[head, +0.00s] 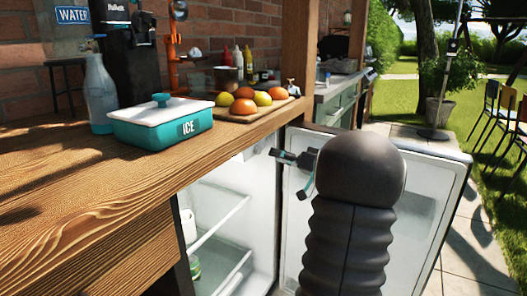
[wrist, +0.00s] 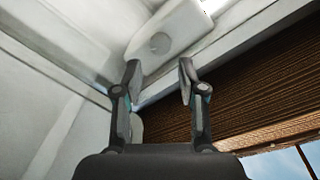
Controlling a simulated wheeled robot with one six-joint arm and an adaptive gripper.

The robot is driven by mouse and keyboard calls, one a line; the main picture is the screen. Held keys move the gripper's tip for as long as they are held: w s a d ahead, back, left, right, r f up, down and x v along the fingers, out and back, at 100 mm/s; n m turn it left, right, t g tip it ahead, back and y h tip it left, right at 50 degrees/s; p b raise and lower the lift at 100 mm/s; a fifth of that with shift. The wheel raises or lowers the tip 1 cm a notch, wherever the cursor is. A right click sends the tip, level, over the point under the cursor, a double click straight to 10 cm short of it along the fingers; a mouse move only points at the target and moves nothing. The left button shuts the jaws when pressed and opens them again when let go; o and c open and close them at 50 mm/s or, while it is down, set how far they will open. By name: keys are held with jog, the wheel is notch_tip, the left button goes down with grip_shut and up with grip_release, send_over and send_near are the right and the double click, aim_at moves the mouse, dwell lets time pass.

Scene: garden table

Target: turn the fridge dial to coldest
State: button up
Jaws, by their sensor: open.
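The fridge (head: 222,195) stands open under the wooden counter, with its white door (head: 435,190) swung out to the right. In the wrist view a pale housing (wrist: 185,27) is fixed at the top of the fridge interior. A round grey dial (wrist: 160,43) sits on it; its marks and setting are too blurred to read. My gripper (wrist: 160,76) is open and empty, its fingertips pointing towards the dial, which shows just beyond the gap between them. No contact shows. In the head view my gripper (head: 288,174) is at the fridge opening, partly hidden by my arm.
The wooden counter (head: 80,185) overhangs the fridge. On it are a teal ice box (head: 160,132), a glass bottle (head: 100,95) and a board of fruit (head: 235,116). Glass shelves (head: 215,220) hold a few items inside the fridge. The door is close beside my arm.

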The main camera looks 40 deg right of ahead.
aim_at(260, 151)
jog(key=x, duration=0.6)
jog(key=shift+p, duration=0.35)
grip_shut()
